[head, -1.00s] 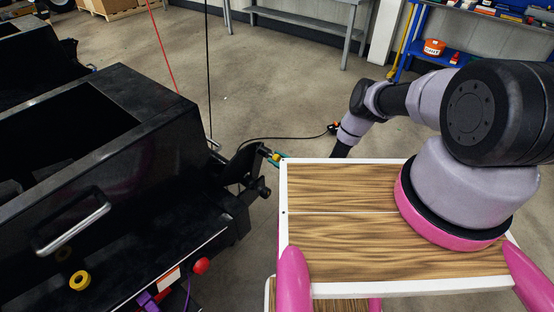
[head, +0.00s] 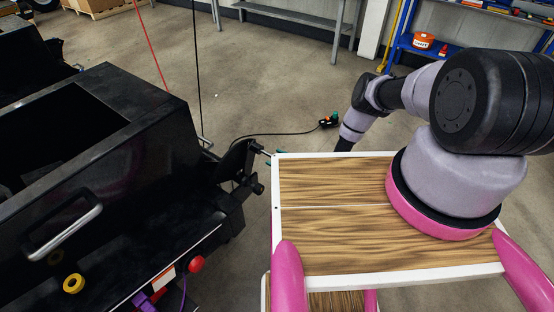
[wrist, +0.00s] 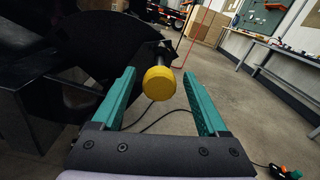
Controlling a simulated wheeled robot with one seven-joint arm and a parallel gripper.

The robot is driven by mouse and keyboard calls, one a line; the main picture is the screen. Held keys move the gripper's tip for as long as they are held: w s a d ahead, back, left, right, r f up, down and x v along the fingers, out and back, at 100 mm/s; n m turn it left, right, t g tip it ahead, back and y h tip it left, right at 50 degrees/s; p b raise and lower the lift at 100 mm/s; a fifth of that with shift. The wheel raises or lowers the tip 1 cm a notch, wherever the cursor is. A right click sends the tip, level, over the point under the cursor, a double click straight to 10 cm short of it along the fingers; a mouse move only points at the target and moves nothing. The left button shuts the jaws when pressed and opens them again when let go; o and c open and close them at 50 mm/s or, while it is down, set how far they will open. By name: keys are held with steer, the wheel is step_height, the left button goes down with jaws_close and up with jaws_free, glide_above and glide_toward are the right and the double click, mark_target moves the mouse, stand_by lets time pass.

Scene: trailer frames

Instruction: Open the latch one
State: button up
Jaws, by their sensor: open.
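The latch end is a round yellow knob (wrist: 160,84) on a dark shaft, near the middle of the wrist view. My gripper (wrist: 159,74) is open, with one teal finger on each side of the knob. Gaps show between the knob and both fingers, and I cannot tell whether it is fully between the tips in depth. In the head view the black latch bracket (head: 243,163) sticks out from the side of the black trailer (head: 150,135). There, only small teal bits of my gripper show beside it, and the knob cannot be made out.
The trailer has a silver handle (head: 64,232), a yellow ring (head: 73,284) and a red ball knob (head: 196,264). A cable runs over the open floor (head: 265,90) behind. A grey bench (head: 290,18) and blue shelf (head: 425,55) stand at the back.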

steer(key=v, duration=1)
steer(key=shift+s+d, duration=0.3)
steer(key=shift+w, duration=0.1)
